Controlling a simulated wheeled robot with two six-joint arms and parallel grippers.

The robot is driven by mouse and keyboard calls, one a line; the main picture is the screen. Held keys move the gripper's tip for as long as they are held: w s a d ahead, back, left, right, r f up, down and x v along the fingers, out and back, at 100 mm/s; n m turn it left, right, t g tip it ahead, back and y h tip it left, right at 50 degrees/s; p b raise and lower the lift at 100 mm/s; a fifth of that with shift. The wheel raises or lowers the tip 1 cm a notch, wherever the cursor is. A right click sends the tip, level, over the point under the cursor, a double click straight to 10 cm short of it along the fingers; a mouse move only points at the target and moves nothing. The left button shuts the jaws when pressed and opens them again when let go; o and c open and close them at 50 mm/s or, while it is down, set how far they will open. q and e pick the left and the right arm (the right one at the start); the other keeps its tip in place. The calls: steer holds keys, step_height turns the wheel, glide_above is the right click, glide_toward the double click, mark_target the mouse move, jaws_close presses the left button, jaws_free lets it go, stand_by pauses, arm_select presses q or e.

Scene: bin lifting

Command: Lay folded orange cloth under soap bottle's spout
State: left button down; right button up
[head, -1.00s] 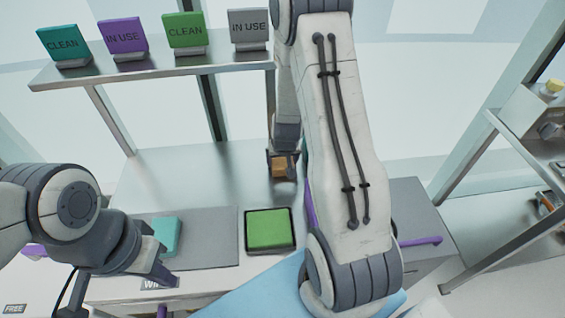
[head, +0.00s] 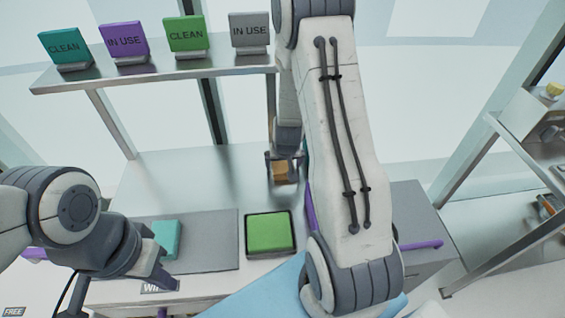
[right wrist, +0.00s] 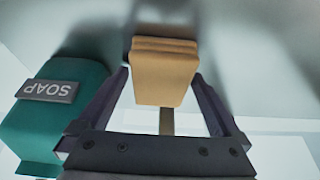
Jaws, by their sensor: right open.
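The folded orange cloth (head: 281,172) is on the metal worktop near its back right, and it shows in the right wrist view (right wrist: 163,75). My right gripper (head: 282,158) is open, with a finger on each side of the cloth and visible gaps between. The teal soap bottle (right wrist: 50,115), labelled SOAP, stands beside the left finger in the right wrist view. My right arm hides most of it in the head view, and its spout cannot be made out. My left gripper (head: 160,275) hangs at the front left, away from the cloth; its jaws are unclear.
A green cloth lies in a dark tray (head: 247,250) at the worktop's front. A teal folded cloth (head: 166,240) lies on a grey mat (head: 215,235) near my left gripper. A shelf (head: 150,77) with several signs stands above the back.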

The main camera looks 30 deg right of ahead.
steer(key=p+v, duration=0.5)
steer(key=v, duration=0.7)
steer(key=s+a+r+n+y, duration=0.1)
steer(key=s+a+r+n, duration=0.15)
steer(key=a, duration=0.45)
steer(key=s+a+r+n+g+y, duration=0.1)
steer(key=a+r+n+y, duration=0.15)
steer(key=a, duration=0.45)
steer(key=s+a+r+n, duration=0.1)
steer(key=s+a+r, duration=0.15)
steer(key=a, duration=0.35)
steer(key=s+a+r+n+g, duration=0.1)
steer(key=s+a+r+n, duration=0.1)
steer(key=s, duration=0.5)
steer(key=s+a+r+n+g, duration=0.2)
steer(key=s+a+r+n, duration=0.1)
steer(key=s, duration=0.4)
steer(key=shift+a+r+n, duration=0.3)
steer(key=shift+n, duration=0.4)
